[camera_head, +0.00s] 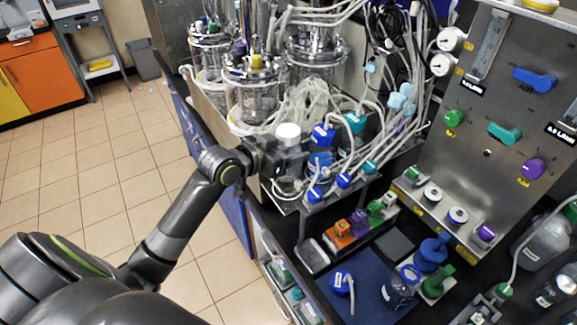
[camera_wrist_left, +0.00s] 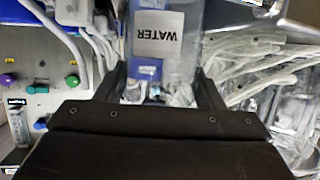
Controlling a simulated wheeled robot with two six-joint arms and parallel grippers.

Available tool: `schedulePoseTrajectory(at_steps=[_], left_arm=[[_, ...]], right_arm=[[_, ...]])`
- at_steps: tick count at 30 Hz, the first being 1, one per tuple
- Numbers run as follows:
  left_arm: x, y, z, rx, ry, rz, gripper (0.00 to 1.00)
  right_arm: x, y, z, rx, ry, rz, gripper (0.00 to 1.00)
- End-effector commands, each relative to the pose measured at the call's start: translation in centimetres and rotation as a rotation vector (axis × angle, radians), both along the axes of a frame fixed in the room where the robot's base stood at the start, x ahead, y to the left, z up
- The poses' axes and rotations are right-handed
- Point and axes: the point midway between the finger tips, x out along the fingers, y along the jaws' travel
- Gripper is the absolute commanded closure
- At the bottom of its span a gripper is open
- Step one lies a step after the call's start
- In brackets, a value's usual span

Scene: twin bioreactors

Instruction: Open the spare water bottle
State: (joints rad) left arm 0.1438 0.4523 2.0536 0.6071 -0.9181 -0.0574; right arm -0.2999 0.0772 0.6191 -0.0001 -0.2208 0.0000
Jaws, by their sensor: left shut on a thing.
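A clear bottle with a white WATER label (camera_wrist_left: 165,38) is between the fingers of my left gripper (camera_wrist_left: 162,88) in the left wrist view. The label reads upside down there, and its cap is not visible. In the head view, my left gripper (camera_head: 292,165) is at the near left edge of the crowded bench. A white cap (camera_head: 288,131) shows just above it, and the bottle body below is mostly hidden. My left gripper is shut on the bottle. My right gripper does not show.
Blue-capped bottles (camera_head: 323,135) and white tubing crowd close to the right of the gripper. Glass reactor vessels (camera_head: 252,85) stand behind. A valve panel (camera_head: 500,120) rises at the right. A blue mat (camera_head: 375,290) lies in front. Open tiled floor (camera_head: 100,170) is at the left.

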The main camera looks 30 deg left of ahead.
Motion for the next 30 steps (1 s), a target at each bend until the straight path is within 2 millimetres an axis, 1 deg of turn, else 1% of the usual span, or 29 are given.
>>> schedulePoseTrajectory(at_steps=[3,7,9,12,24,25,29,30], left_arm=[[0.0,-0.1,-0.9,-0.002,-0.002,-0.001,1.00],[0.0,0.0,-3.0,-0.004,0.001,0.001,1.00],[0.0,0.0,-3.7,-0.003,0.000,0.001,1.00],[0.0,0.0,-4.5,-0.002,-0.004,-0.001,1.00],[0.0,0.0,-5.2,0.000,-0.005,-0.001,1.00],[0.0,0.0,-5.3,0.001,-0.002,-0.001,0.35],[0.0,0.0,-5.2,0.001,-0.002,-0.001,0.18],[0.0,0.0,-5.2,0.002,-0.002,0.000,0.16]], right_arm=[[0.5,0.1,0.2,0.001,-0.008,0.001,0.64],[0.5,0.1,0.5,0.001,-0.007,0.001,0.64],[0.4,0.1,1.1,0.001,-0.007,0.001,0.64],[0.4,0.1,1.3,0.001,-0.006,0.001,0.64],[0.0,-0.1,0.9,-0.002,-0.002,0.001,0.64],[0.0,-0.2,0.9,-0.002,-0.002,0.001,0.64],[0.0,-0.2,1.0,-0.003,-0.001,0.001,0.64],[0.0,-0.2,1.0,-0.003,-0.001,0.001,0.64]])
